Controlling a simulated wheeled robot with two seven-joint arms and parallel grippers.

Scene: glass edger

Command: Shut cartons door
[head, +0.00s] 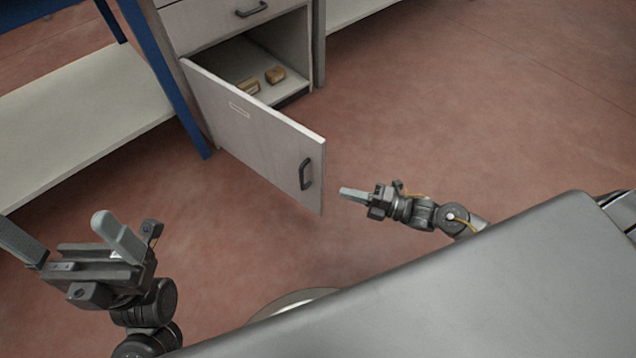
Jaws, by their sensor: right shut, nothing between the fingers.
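The cartons door (255,135) is a pale grey panel with a small label plate, hinged at its left side and swung wide open toward me. Its dark handle (306,174) is near the free right edge. Inside the open compartment lie small brown cartons (275,75). My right gripper (347,193) is shut and empty, just right of the door's free edge, with a small gap in the picture. My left gripper (70,240) is open and empty at the lower left, apart from the door, its two fingers spread.
A closed drawer with a dark handle (251,9) is above the compartment. A blue-legged bench with a pale lower shelf (75,120) stands at the left. Another pale shelf (350,10) is right of the cabinet. The reddish floor (460,110) at the right is clear.

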